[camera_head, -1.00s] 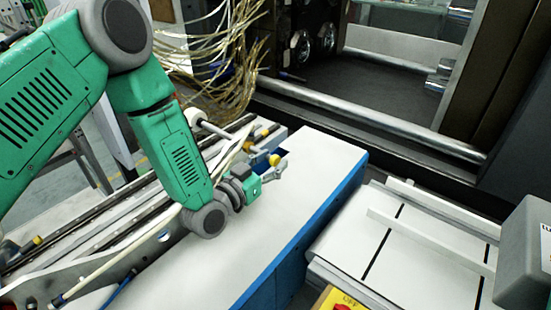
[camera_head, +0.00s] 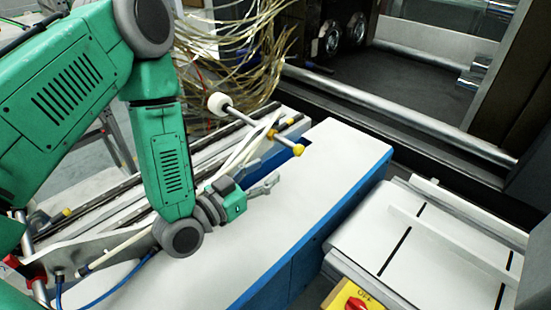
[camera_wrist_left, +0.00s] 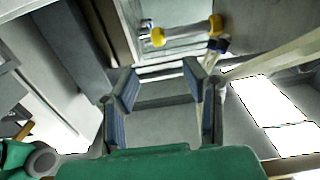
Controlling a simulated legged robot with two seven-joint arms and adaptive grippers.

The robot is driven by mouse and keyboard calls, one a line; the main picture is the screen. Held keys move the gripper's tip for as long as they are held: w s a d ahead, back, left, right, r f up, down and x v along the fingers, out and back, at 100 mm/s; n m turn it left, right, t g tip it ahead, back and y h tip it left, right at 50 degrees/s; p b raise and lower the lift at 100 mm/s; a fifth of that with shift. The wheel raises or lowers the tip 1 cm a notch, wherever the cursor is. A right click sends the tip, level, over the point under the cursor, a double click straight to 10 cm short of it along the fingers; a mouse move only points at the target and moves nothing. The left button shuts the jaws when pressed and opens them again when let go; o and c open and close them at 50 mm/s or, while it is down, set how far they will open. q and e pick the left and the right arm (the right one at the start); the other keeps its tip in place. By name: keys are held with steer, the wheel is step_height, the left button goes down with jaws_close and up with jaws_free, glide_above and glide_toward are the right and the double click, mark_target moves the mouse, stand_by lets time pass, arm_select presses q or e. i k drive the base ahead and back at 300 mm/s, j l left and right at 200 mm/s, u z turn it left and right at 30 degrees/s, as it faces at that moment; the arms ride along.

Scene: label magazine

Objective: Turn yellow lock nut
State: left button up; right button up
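A yellow lock nut (camera_head: 298,150) sits on the near end of a metal rod with a white roller at its other end. A second yellow knob (camera_head: 290,122) is just behind it. My left gripper (camera_head: 268,184) is below and left of the front nut, apart from it, over the white top. In the left wrist view two yellow pieces, one at the left end (camera_wrist_left: 157,37) and one at the right end (camera_wrist_left: 216,26) of a pale bar, lie beyond the fingertips. The fingers (camera_wrist_left: 160,82) stand apart with nothing between them. My right gripper does not show.
A long white-topped blue cabinet (camera_head: 325,165) has clear room on top. Rails and pale strips (camera_head: 110,205) run along its left side. Loose tan strands (camera_head: 235,50) hang behind the rod. A white conveyor (camera_head: 400,225) and a yellow switch box (camera_head: 350,298) are at right.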

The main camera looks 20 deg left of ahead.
mark_target(288, 122)
steer(key=k+l, duration=0.3)
steer(key=k, duration=0.15)
steer(key=k+l, duration=0.35)
steer(key=k, duration=0.1)
